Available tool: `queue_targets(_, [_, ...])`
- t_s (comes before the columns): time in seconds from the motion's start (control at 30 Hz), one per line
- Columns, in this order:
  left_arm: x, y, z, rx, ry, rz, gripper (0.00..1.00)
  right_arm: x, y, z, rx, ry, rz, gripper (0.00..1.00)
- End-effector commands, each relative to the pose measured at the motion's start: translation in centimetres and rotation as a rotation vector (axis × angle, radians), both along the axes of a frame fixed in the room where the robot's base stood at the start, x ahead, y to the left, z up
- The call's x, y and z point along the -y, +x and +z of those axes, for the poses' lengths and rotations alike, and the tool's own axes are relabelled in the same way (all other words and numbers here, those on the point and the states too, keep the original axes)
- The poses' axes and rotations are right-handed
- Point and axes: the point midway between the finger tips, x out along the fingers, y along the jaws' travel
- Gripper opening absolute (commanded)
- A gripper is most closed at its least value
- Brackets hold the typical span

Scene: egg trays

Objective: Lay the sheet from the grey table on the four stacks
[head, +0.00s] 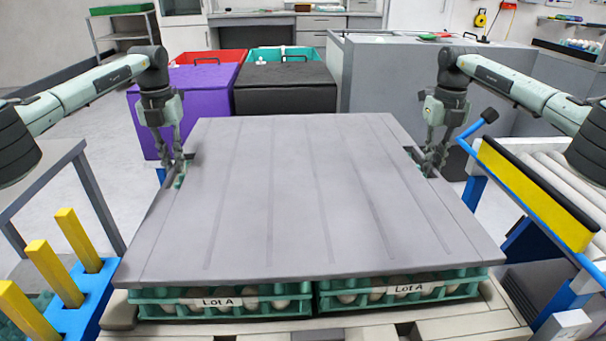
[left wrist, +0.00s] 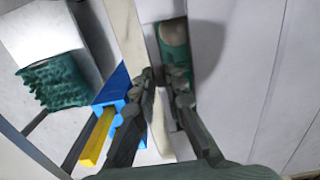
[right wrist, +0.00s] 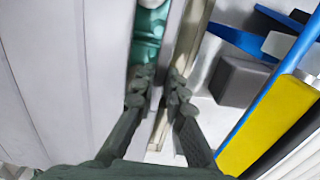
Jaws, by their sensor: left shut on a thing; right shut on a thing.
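The grey sheet (head: 300,200) lies flat and level over green egg trays, with shallow grooves along it. Two trays show under its near edge, a left one (head: 215,302) and a right one (head: 400,290), both labelled "Lot A"; the far stacks are mostly hidden. My left gripper (head: 178,165) is shut on the sheet's left edge at a cut-out, and my right gripper (head: 432,160) is shut on its right edge. The left wrist view shows the left fingers (left wrist: 165,85) at the sheet's edge; the right wrist view shows the right fingers (right wrist: 157,82) likewise.
A pale pallet (head: 420,322) lies under the trays. A blue stand with yellow posts (head: 52,270) is at the left. A roller conveyor with a yellow side (head: 530,190) is close at the right. Purple (head: 205,88) and black (head: 285,88) boxes stand behind.

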Motion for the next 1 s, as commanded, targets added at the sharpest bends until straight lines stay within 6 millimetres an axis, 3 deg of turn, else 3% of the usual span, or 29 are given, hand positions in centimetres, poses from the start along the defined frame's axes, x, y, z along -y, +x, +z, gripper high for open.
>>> queue_targets(0.1, [0.0, 0.0, -0.5, 0.001, -0.001, 0.0, 0.0, 0.0, 0.0, -0.5, 0.001, 0.001, 0.0, 0.0])
queue_targets(0.13, [0.0, 0.0, -0.6, 0.0, 0.0, 0.0, 0.14, 0.0, 0.0, -0.6, 0.0, 0.0, 0.0, 0.14])
queue_targets(0.3, [0.0, 0.0, -0.6, 0.0, 0.0, 0.0, 0.32, 0.0, 0.0, -0.6, 0.0, 0.0, 0.0, 0.32])
queue_targets(0.77, [0.0, 0.0, -0.5, 0.0, 0.0, 0.0, 0.32, 0.0, 0.0, -0.6, 0.0, 0.0, 0.0, 0.32])
queue_targets(1.0, [0.0, 0.1, 2.3, 0.003, -0.001, 0.001, 0.32, 0.0, 0.0, -0.6, 0.0, 0.0, 0.0, 0.32])
